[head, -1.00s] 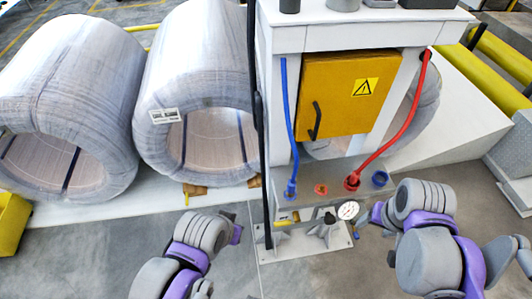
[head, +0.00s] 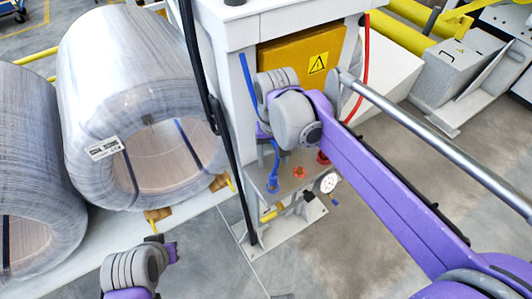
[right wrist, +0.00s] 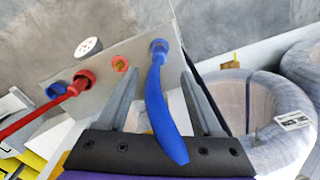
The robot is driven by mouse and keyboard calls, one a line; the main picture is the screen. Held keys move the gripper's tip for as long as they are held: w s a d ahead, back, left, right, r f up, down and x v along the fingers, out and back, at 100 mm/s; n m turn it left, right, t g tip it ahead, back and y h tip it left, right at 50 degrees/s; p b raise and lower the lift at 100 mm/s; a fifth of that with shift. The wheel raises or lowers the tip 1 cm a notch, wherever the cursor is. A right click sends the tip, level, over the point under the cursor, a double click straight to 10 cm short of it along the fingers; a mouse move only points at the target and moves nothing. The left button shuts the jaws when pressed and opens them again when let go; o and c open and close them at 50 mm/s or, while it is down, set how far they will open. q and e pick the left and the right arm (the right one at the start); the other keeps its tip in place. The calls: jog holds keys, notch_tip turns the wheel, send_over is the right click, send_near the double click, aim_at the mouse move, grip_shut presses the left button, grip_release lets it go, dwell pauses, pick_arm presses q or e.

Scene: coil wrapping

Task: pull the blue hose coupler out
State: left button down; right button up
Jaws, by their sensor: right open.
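The blue hose coupler (head: 272,184) sits in a port on the grey panel below the white cabinet. In the right wrist view the coupler (right wrist: 158,47) lies just beyond the fingertips, with its blue hose (right wrist: 160,110) running back toward me between the fingers. My right gripper (right wrist: 158,76) is open around the hose and not closed on it. In the head view my right gripper (head: 264,133) is partly hidden by its wrist beside the hose. My left gripper (head: 168,246) hangs low left, away from the panel; its jaws are unclear.
A red hose coupler (right wrist: 84,80), an empty red port (head: 299,171) and an empty blue port (right wrist: 57,89) are on the same panel. A gauge (head: 328,184) stands in front. A black upright cable (head: 213,115) runs left of the cabinet. Large wrapped coils (head: 110,60) stand left.

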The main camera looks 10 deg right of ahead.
aim_at(273, 175)
notch_tip(273, 175, down, 10)
jog(key=shift+r+b, duration=0.1)
jog(key=shift+b, duration=0.25)
grip_shut()
dwell(0.6)
